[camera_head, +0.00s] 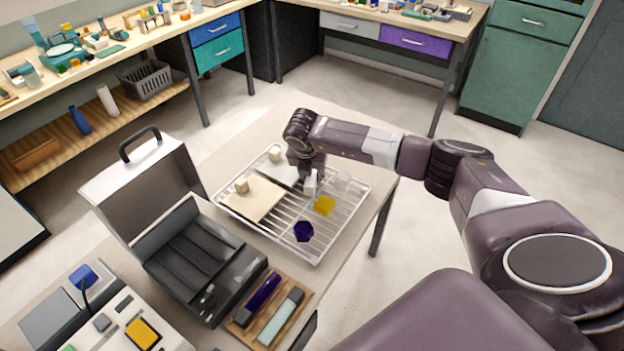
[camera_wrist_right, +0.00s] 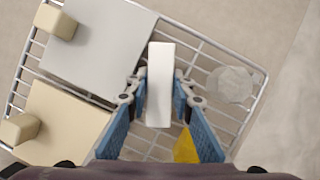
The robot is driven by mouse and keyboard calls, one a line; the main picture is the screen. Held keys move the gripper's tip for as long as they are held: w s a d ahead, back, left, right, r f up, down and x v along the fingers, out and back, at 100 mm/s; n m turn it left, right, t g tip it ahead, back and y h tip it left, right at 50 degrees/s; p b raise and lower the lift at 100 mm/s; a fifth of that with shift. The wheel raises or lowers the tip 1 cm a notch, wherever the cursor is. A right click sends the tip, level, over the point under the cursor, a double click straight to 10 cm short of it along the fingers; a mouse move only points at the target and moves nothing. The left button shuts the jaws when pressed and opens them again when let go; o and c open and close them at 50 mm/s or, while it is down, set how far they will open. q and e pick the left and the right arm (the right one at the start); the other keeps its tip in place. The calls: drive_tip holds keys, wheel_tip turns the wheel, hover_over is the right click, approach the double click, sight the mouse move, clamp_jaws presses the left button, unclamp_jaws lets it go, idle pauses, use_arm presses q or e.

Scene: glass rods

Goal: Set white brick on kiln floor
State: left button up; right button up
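The white brick (camera_head: 310,183) is at the wire rack (camera_head: 318,262), below my right gripper (camera_head: 307,174). In the right wrist view the brick (camera_wrist_right: 160,85) lies between the two blue finger pads (camera_wrist_right: 160,95), which appear to touch its sides. Whether it is lifted off the rack is hard to tell. The kiln appears to be the open grey case (camera_head: 200,260) at the left, with its handled lid (camera_head: 140,180) raised and a dark interior. My right gripper is well to the right of it. My left gripper is not in view.
The rack also bears a cream plate (camera_head: 255,199), a pale grey plate (camera_wrist_right: 100,45), a yellow piece (camera_head: 325,205), a purple piece (camera_head: 304,231) and a clear glass piece (camera_wrist_right: 232,84). A wooden tray with rods (camera_head: 244,326) and a control panel (camera_head: 100,325) are beside the case.

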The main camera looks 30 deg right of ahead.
clamp_jaws()
